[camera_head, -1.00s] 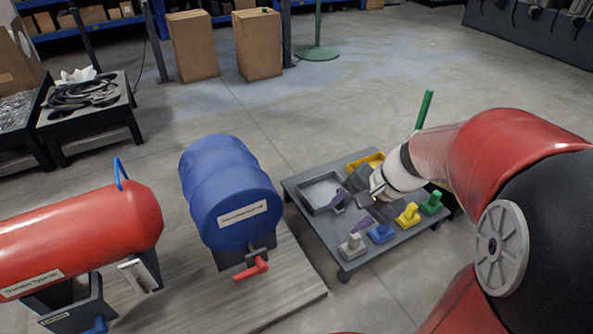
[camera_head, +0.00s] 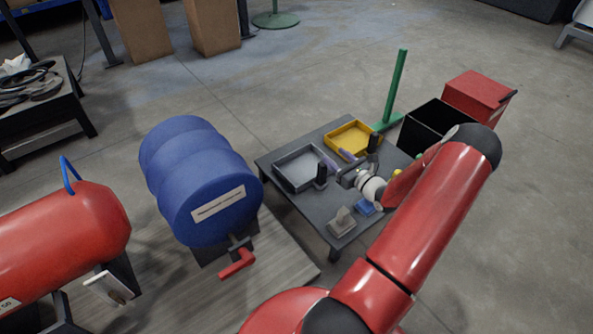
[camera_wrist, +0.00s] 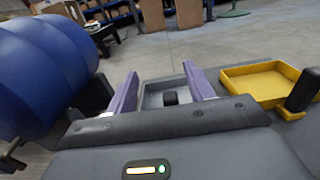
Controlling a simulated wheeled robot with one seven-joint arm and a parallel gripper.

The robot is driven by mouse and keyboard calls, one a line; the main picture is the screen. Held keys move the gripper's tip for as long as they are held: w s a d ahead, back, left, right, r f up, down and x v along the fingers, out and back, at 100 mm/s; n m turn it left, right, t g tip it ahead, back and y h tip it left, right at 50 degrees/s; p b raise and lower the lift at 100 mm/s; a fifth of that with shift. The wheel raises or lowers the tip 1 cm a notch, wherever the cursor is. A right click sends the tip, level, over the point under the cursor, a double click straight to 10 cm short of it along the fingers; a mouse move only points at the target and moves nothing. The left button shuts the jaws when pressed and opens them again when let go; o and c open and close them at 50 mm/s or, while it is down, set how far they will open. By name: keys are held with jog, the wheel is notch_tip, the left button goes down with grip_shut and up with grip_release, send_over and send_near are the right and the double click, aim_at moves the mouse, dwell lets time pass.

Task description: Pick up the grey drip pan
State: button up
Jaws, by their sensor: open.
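The grey drip pan (camera_head: 299,167) is a shallow square tray lying on the left part of a dark low table (camera_head: 291,204). A black upright handle (camera_head: 321,175) stands at its near side. Nothing is held. The pan's near edge is partly hidden by the gripper body.
A yellow pan (camera_head: 352,138) with its own black handle (camera_wrist: 303,90) lies to the right of the grey one. A grey block (camera_head: 342,222) and a blue block (camera_head: 364,207) sit at the table front. A green post (camera_head: 396,86) rises behind.

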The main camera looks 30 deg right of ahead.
jog(key=b, duration=0.2)
send_near(321, 162)
jog(key=w, duration=0.3)
jog(key=shift+a+f, duration=0.1)
jog(key=shift+f, duration=0.15)
jog(key=shift+w+a, duration=0.1)
jog(key=shift+w, duration=1.65)
jog(key=shift+w+a, duration=0.15)
jog(key=shift+w, duration=1.65)
jog(key=shift+r, duration=0.1)
grip_shut()
